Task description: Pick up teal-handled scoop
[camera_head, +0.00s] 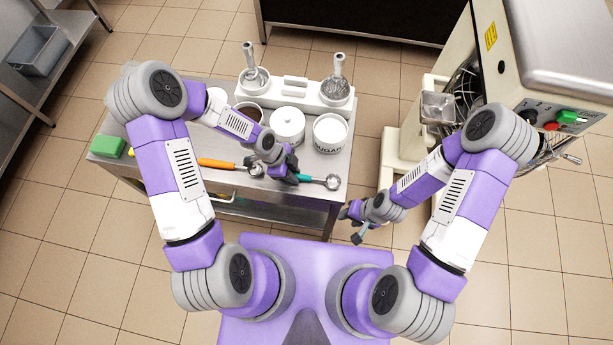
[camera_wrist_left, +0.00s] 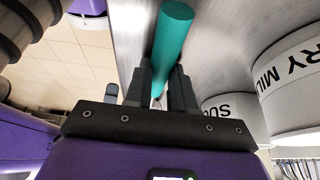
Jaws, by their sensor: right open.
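The teal-handled scoop (camera_head: 306,178) is at the front edge of the steel table, its round metal bowl towards the right. My left gripper (camera_head: 290,177) is at the handle's left part and covers some of it. In the left wrist view the teal handle (camera_wrist_left: 172,35) runs between the two dark fingers of my left gripper (camera_wrist_left: 163,80). The fingers are close together, one against each side of the handle. I cannot tell whether the scoop is clear of the table. My right gripper (camera_head: 350,224) is open and empty, out past the table's right front corner.
An orange-handled scoop (camera_head: 217,163) lies left on the steel table (camera_head: 345,160). A green block (camera_head: 108,146) is far left. A batch machine (camera_head: 455,80) stands right.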

